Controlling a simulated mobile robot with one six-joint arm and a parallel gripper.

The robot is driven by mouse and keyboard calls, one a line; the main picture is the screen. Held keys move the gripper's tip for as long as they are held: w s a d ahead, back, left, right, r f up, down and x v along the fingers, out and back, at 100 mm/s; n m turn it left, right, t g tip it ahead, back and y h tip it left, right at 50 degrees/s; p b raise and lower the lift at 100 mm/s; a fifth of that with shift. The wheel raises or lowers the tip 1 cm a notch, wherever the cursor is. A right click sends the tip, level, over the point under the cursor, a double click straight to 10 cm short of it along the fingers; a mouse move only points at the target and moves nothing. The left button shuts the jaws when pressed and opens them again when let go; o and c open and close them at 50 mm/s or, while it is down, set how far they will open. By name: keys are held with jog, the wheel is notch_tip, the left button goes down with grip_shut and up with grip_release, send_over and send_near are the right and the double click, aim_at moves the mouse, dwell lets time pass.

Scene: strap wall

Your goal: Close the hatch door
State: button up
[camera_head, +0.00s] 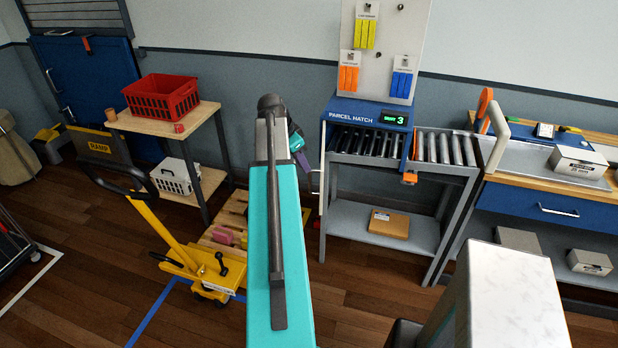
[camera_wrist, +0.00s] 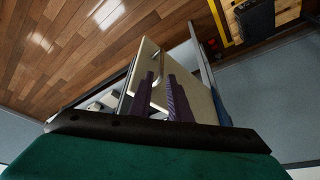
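The parcel hatch (camera_head: 365,112) has a blue frame and a green display. Its door (camera_head: 325,178) looks like a narrow pale upright panel at the frame's left side, seen nearly edge-on and standing open; rollers show inside the hatch. A small handle (camera_head: 315,183) sits on the door's left face. In the wrist view the door (camera_wrist: 198,72) is a beige panel ahead of the fingers. My gripper (camera_head: 301,155) is just left of the hatch, near the door. Its purple fingers (camera_wrist: 162,78) are apart with the door's face behind them; whether they touch it is unclear.
A roller conveyor (camera_head: 447,148) runs right of the hatch, above a shelf with a cardboard box (camera_head: 389,223). A wooden table with a red crate (camera_head: 160,97) and a yellow pallet truck (camera_head: 190,262) stand left. A blue-drawer bench (camera_head: 545,208) stands right.

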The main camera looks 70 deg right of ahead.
jog(key=p, duration=0.3)
send_over(310, 190)
jog(key=shift+d+f, duration=0.15)
jog(key=shift+f, duration=1.75)
jog(key=shift+d+f, duration=0.15)
jog(key=shift+f, duration=1.7)
jog(key=shift+c, duration=0.4)
grip_shut()
